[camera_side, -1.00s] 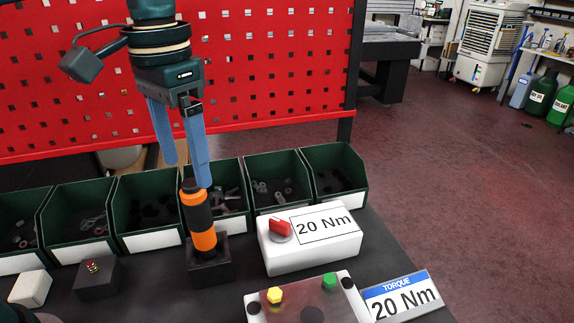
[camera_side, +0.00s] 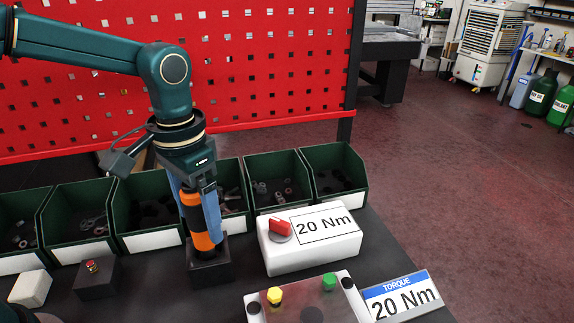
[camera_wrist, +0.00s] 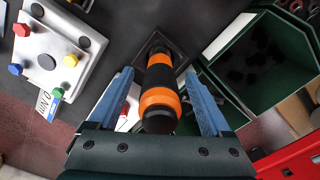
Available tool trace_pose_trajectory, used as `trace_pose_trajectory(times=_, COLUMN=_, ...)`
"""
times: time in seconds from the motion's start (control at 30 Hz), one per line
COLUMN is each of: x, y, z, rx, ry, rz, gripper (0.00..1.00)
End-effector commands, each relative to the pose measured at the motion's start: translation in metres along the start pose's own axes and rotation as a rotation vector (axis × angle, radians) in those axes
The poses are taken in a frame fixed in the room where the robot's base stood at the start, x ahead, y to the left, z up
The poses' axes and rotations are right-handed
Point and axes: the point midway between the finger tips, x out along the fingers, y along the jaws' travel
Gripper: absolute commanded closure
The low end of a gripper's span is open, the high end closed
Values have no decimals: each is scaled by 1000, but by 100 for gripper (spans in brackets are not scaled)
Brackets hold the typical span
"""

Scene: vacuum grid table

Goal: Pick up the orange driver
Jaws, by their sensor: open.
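The orange driver (camera_side: 201,240), orange with black bands, stands upright in a dark square holder (camera_side: 210,268) on the table. It also shows in the wrist view (camera_wrist: 159,97), between the two blue fingers. My gripper (camera_side: 196,222) is lowered over the driver from above, with one finger on each side of it. In the wrist view my gripper (camera_wrist: 162,100) is open, and gaps show between the fingers and the driver. In the side view the arm and fingers hide the driver's top.
A white box (camera_side: 312,250) with a red knob and a "20 Nm" label stands right of the holder. Green bins (camera_side: 148,241) line the table's back. A plate with coloured bolts (camera_side: 305,300) lies in front. A dark box (camera_side: 95,282) with a red button stands left.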

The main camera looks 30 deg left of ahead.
Motion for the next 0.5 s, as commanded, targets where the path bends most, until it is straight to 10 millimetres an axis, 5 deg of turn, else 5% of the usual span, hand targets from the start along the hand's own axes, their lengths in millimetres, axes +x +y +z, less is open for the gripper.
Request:
trace_pose_trajectory(times=0.43, x=17, y=0, z=0, rx=0, ry=0, rz=0, gripper=17)
trace_pose_trajectory(times=0.5, x=17, y=0, z=0, rx=0, ry=0, rz=0, gripper=40)
